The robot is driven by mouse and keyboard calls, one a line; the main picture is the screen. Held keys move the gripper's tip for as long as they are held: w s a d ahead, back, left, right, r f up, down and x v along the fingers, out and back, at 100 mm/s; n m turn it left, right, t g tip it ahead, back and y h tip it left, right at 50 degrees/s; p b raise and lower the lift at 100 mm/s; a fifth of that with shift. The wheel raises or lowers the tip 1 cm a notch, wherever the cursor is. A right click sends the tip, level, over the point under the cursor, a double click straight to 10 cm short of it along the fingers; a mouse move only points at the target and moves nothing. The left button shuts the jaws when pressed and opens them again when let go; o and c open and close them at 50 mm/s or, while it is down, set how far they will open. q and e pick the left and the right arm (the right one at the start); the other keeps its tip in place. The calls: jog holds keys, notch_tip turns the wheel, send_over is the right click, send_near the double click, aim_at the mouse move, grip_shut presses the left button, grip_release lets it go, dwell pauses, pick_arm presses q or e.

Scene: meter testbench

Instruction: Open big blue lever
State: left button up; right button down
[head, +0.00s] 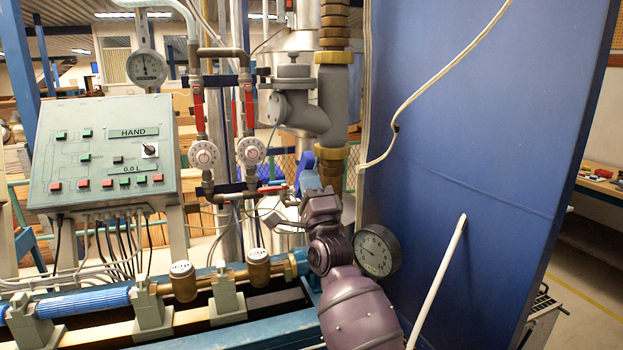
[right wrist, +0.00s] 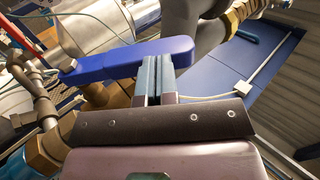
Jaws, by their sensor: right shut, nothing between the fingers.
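The big blue lever (right wrist: 110,63) spans the upper left of the right wrist view, its rounded end at the middle. In the head view, blue parts show behind the pipes (head: 268,166) and just above my right gripper (head: 318,195); most of the lever is hidden there. My right gripper is shut and empty. Its fingers (right wrist: 157,78) overlap the lever near its rounded end in the right wrist view; I cannot tell whether they touch it. My left gripper is not in view.
A pressure gauge (head: 376,251) sits close right of my right wrist, before a large blue panel (head: 480,130). Pipes with red-handled valves (head: 249,151) stand left of the gripper. A control box (head: 105,150) is at left, and a blue pipe (head: 90,303) runs low in front.

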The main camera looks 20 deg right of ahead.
aim_at(305, 163)
jog(key=x, duration=0.4)
jog(key=shift+r, duration=0.35)
jog(key=shift+f+x, duration=0.2)
jog(key=shift+x, duration=1.15)
jog(key=shift+w, duration=0.25)
jog(key=shift+r, duration=0.3)
jog(key=shift+s+f, duration=0.1)
jog(key=shift+s, duration=0.05)
